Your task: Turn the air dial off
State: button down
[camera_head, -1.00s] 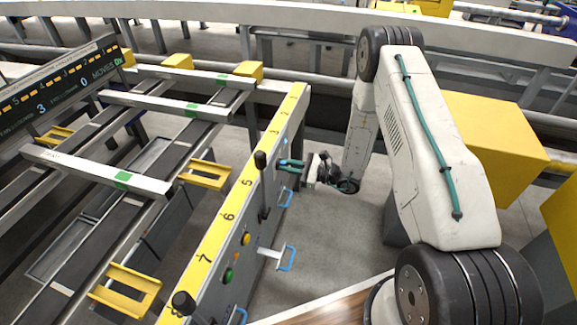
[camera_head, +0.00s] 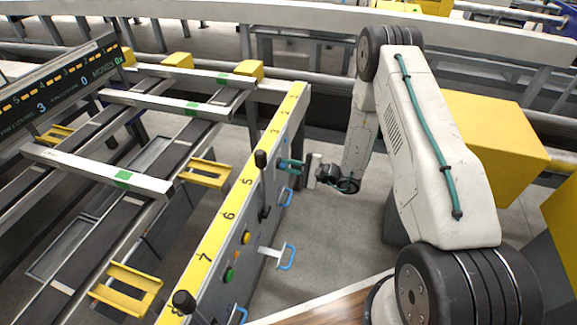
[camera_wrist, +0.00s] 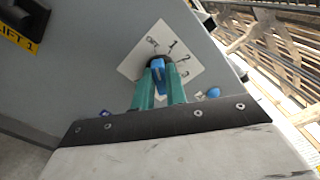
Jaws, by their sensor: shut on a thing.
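The air dial (camera_wrist: 158,75) has a blue bar knob on a dark round base. It sits on a white plate (camera_wrist: 140,66) marked OFF, 1, 2 and 3 on the grey panel side. My gripper (camera_wrist: 158,70) has its teal fingers shut on the blue knob, one on each side. The knob's far end leans toward the OFF mark, but its exact setting is hard to tell. In the head view my gripper (camera_head: 285,164) reaches left to the panel's side, and its fingers hide the dial there.
The panel's yellow numbered top (camera_head: 222,210) runs beside the rails. A black-knobbed lever (camera_head: 262,160) stands close to my fingers. Blue handles (camera_head: 287,257), a yellow button (camera_head: 246,238) and a green button (camera_head: 228,275) are nearer. Floor right of the panel is clear.

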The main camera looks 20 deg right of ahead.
dwell(0.4)
jog(key=c, duration=1.4)
grip_release()
jog(key=shift+c, duration=0.2)
jog(key=shift+d, duration=0.1)
jog(key=v, duration=0.7)
jog(key=shift+s+d, duration=0.2)
jog(key=shift+d, duration=0.05)
